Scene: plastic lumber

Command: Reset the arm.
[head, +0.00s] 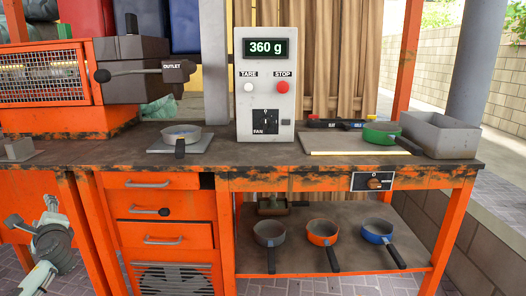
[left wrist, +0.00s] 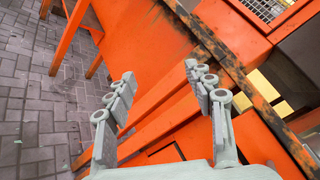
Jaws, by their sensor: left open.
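My left gripper (head: 32,214) is at the lower left of the head view, low beside the orange workbench's left end. In the left wrist view my left gripper (left wrist: 160,77) has its two fingers spread wide with nothing between them. Behind the fingers are the bench's orange panel and legs (left wrist: 150,40) and the grey brick paving. My right arm and gripper are not in view.
The workbench top (head: 235,153) carries a scale with a pan (head: 181,134), a panel reading 360 g (head: 265,90), a green pan (head: 382,133) and a grey bin (head: 440,135). Several pans stand on the lower shelf (head: 300,273). Paving (left wrist: 35,120) is open left of the bench.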

